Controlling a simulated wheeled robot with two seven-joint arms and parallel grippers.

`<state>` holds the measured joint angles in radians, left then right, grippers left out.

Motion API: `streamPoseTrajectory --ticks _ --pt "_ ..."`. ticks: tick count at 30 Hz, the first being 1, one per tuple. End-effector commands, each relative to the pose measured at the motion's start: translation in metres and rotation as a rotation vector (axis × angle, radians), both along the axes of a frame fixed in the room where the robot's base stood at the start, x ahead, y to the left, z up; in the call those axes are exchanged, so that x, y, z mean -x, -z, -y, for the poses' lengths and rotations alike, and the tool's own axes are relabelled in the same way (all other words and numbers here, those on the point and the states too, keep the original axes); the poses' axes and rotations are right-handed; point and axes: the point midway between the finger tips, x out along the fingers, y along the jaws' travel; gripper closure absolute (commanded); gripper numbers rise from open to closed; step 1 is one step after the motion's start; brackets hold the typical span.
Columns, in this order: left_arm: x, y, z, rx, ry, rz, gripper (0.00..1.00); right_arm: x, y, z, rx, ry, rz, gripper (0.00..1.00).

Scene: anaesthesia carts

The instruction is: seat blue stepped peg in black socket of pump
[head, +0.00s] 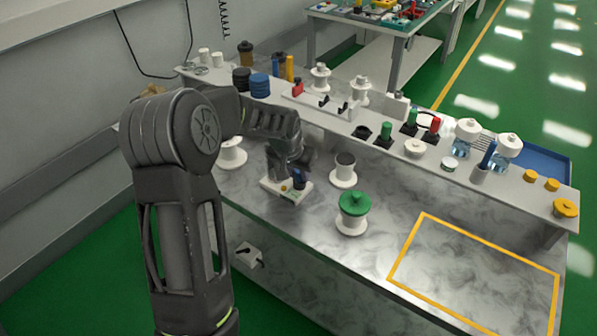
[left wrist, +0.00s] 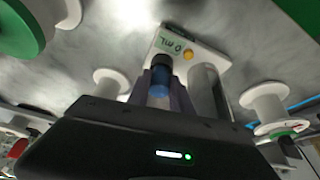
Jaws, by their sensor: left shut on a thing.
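The pump (head: 272,187) is a small white box on the marbled bench top, with a yellow button. In the left wrist view the pump (left wrist: 213,58) shows a green "0 mL" label beside that button. My left gripper (head: 298,170) is shut on the blue stepped peg (head: 299,181), above the pump. In the left wrist view the blue peg (left wrist: 159,80) sits between the fingers, with a dark piece, likely the black socket (left wrist: 161,61), at its far end. I cannot tell how deep the peg sits. My right gripper is not in view.
A green-topped white spool (head: 352,212) and a white cup-like holder (head: 344,170) stand right of the pump. A white flanged piece (head: 231,154) stands to its left. A raised shelf (head: 400,147) with several items runs behind. The yellow-outlined area (head: 470,270) is empty.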

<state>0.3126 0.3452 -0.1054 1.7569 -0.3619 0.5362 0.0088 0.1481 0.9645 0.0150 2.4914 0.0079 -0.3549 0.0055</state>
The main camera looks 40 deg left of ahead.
Motion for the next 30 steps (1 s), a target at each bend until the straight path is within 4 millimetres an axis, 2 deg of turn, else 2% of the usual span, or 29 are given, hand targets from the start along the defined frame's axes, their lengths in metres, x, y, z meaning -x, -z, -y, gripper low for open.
streamPoseTrajectory --ticks 2,3,10,23,30 --pt "0.000 0.004 0.000 0.000 0.000 0.000 1.00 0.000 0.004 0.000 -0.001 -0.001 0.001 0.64" --pt "0.000 0.003 0.000 0.000 0.000 0.000 0.72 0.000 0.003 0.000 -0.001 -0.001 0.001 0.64" --pt "0.000 0.002 0.000 0.000 0.000 0.000 0.54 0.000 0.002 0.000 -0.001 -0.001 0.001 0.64" --pt "0.001 -0.005 0.000 0.000 0.000 0.002 0.52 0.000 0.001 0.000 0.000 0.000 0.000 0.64" --pt "0.015 -0.040 0.003 -0.001 0.000 0.006 0.52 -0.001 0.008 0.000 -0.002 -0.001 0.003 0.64"
